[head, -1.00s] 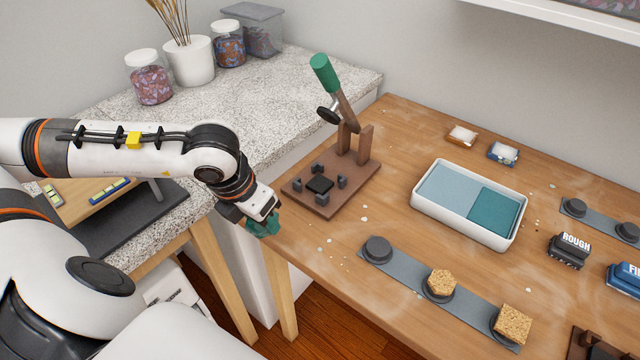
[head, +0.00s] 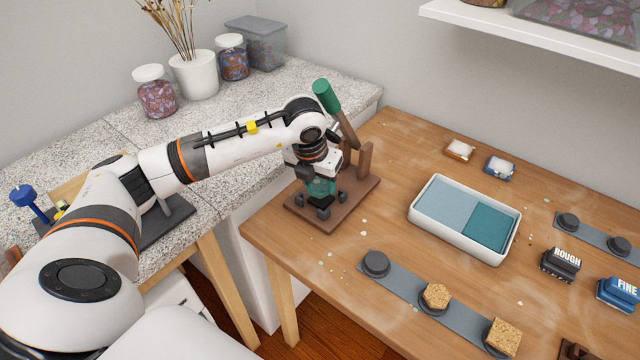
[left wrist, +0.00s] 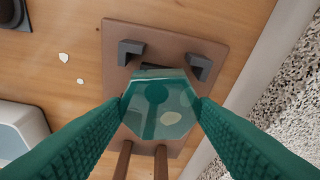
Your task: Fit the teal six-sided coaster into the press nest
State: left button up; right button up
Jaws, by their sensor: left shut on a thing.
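The teal six-sided coaster (left wrist: 160,104) is see-through and is held flat between the two green finger pads of my left gripper (left wrist: 161,108). In the head view my left gripper (head: 320,188) is over the press base (head: 312,215), pointing down. The press nest has dark corner blocks; two of them (left wrist: 130,50) show beyond the coaster in the left wrist view. The coaster covers much of the nest's middle, and I cannot tell whether it touches the nest. The press lever with its green handle (head: 326,96) is raised. My right gripper is not in view.
A white tray (head: 465,249) with two blue-toned sections stands right of the press. A grey strip (head: 408,291) with dark pucks and cork pieces lies in front. Rough (head: 562,264) and fine (head: 617,294) blocks sit at the right. Jars stand on the stone counter.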

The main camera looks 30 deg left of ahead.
aim_at(319, 185)
pick_arm(q)
jog(key=shift+w, duration=0.35)
jog(key=shift+f, duration=0.15)
notch_tip(319, 185, down, 3)
jog(key=shift+p, duration=0.4)
jog(key=shift+f, duration=0.1)
jog(key=shift+f, duration=0.2)
jog(key=o, duration=1)
jog(key=shift+r, duration=0.1)
jog(key=shift+c, duration=0.2)
